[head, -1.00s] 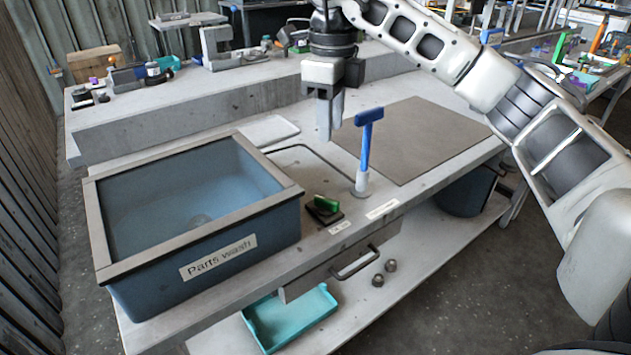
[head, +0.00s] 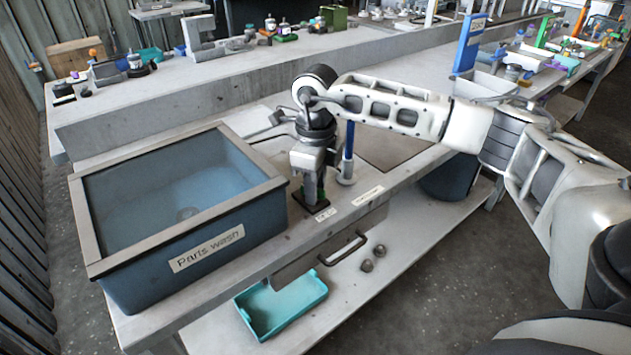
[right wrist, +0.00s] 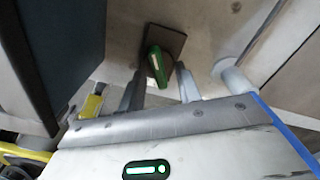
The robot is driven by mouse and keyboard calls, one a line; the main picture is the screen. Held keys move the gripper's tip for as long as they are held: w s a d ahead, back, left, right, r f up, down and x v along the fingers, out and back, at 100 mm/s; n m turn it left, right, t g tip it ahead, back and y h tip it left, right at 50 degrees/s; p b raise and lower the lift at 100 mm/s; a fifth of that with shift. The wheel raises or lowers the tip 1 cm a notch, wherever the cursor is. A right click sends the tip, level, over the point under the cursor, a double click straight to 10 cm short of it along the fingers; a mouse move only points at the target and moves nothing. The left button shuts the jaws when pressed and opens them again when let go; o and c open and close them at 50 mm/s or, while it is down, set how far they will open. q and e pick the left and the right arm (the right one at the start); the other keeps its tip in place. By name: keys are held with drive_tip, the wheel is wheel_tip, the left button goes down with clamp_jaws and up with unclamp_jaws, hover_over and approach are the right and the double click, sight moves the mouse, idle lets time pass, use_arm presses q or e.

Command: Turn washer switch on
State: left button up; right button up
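The washer switch is a green knob on a dark square plate (head: 311,207), beside the right wall of the blue parts wash basin (head: 150,262). My right gripper (head: 312,190) is directly over it, pointing down, and hides most of the knob in the head view. In the right wrist view the green knob (right wrist: 157,66) lies between the two fingers of my right gripper (right wrist: 160,72). The fingers are open, with a visible gap on each side of the knob. My left gripper is not in view.
A blue-handled tool in a white holder (head: 346,178) stands close to the right of my gripper; it also shows in the right wrist view (right wrist: 235,80). A drawer handle (head: 343,250) and a teal tray (head: 282,303) are below. A raised concrete ledge lies behind.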

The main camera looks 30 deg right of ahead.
drive_tip(key=shift+c, duration=0.3)
clamp_jaws()
drive_tip(key=shift+m, duration=0.4)
drive_tip(key=m, duration=0.5)
drive_tip(key=shift+a+m, duration=0.15)
drive_tip(key=shift+m, duration=0.15)
drive_tip(key=m, duration=0.5)
drive_tip(key=shift+a+m, duration=0.15)
drive_tip(key=shift+m, duration=0.15)
drive_tip(key=shift+r, duration=0.1)
drive_tip(key=shift+o, duration=0.3)
unclamp_jaws()
